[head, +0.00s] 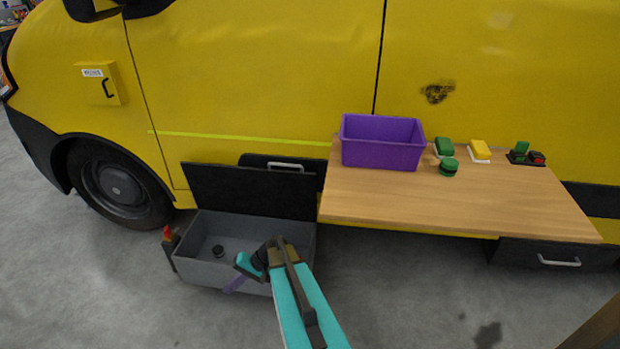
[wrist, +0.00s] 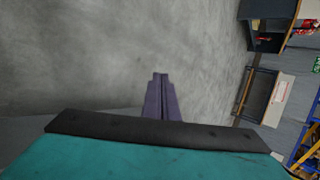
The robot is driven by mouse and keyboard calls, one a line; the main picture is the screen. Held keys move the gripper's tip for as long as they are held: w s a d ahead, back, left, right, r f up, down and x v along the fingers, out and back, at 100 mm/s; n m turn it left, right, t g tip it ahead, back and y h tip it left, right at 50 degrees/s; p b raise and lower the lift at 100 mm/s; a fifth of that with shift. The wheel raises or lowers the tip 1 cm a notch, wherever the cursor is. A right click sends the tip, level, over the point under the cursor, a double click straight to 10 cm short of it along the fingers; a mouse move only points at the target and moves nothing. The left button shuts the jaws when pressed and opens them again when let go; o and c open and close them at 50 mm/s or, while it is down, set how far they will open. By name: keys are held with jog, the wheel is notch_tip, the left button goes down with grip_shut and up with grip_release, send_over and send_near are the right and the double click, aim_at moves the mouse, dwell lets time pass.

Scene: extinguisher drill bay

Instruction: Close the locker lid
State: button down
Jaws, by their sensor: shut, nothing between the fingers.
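The locker is a grey open box (head: 190,268) on the floor at the left of the table. Its black lid (head: 245,192) stands raised along the box's back edge, tilted up toward the van. A small dark round thing (head: 218,251) lies inside the box. My gripper (head: 230,288) is over the front wall of the box in the head view, apart from the lid. Its purple fingers are shut and empty, and they also show in the wrist view (wrist: 161,80), pointing over bare floor. My arm hides part of the box's front right corner.
A wooden table (head: 440,205) with a purple bin (head: 382,153) and several small coloured items stands to the right. A yellow van (head: 260,80) stands behind. A red-tipped dark thing (head: 169,235) is at the box's left side. The floor at the front left is clear.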

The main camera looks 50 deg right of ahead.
jog(key=w+d+r+m+t+h+b, duration=0.1)
jog(key=w+d+r+m+t+b, duration=0.2)
jog(key=d, duration=1)
jog(key=w+d+r+m+t+h+b, duration=0.1)
jog(key=w+d+r+t+b, duration=0.25)
jog(key=d, duration=0.85)
jog(key=s+d+r+m+t+h+b, duration=0.1)
jog(key=s+d+r+t, duration=0.1)
jog(key=d, duration=0.6)
jog(key=s+d+r+m+t+h+b, duration=0.1)
jog(key=s+d+r+t+h+b, duration=0.1)
jog(key=s+d+r, duration=0.2)
jog(key=s+d+r+m+t+h+b, duration=0.1)
jog(key=d+r, duration=0.6)
jog(key=d, duration=0.7)
jog(key=s+t+h+b, duration=0.1)
jog(key=s+t, duration=0.1)
jog(key=shift+s+r+m, duration=0.2)
jog(key=shift+s+m, duration=0.1)
jog(key=shift+s, duration=0.05)
jog(key=shift+w, duration=0.15)
jog(key=shift+w+a+r, duration=0.1)
jog(key=shift+w, duration=2.35)
jog(key=shift+w+a+r, duration=0.1)
jog(key=shift+w, duration=2.3)
